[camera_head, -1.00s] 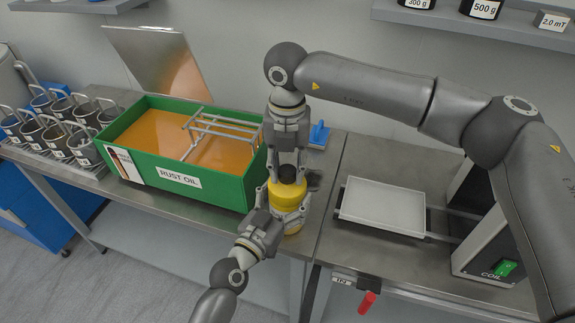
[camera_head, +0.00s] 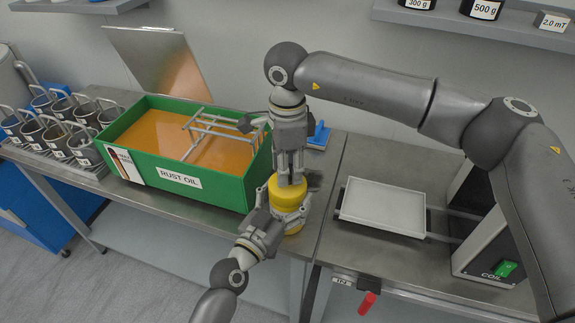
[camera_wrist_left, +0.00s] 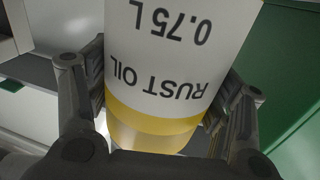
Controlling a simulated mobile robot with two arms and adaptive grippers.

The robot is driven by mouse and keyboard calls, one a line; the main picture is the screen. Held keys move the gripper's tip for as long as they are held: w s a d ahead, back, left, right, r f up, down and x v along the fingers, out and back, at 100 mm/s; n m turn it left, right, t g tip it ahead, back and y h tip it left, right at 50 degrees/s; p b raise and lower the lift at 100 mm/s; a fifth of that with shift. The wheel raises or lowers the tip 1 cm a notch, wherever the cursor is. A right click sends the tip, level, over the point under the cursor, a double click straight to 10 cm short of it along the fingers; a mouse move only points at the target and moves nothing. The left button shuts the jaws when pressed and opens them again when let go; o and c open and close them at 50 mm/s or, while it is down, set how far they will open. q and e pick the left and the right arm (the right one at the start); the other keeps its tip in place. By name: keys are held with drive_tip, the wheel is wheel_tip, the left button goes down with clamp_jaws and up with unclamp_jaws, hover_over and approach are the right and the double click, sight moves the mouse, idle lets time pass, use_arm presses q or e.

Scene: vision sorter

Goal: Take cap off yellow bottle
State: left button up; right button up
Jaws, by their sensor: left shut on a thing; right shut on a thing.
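The yellow bottle (camera_head: 287,196) stands upright on the metal bench, near the front edge and right of the green tank. My left gripper (camera_head: 283,213) is shut on its body from the front. The left wrist view shows the bottle's white "RUST OIL 0.75 L" label (camera_wrist_left: 175,60) between the two fingers. My right gripper (camera_head: 290,180) points down onto the bottle's top and is shut on the black cap. The fingers hide the cap, so I cannot see whether it is loose.
The green RUST OIL tank (camera_head: 180,182) with a wire rack (camera_head: 205,135) stands close to the left. Several labelled metal cups (camera_head: 60,140) are at far left. A white tray (camera_head: 383,207) lies to the right beside the COIL device (camera_head: 490,245).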

drive_tip(key=n, duration=0.5)
drive_tip(key=shift+n, duration=0.4)
drive_tip(key=n, duration=1)
drive_tip(key=shift+n, duration=0.3)
drive_tip(key=shift+r, duration=0.3)
drive_tip(key=shift+c, duration=0.2)
drive_tip(key=shift+r, duration=0.85)
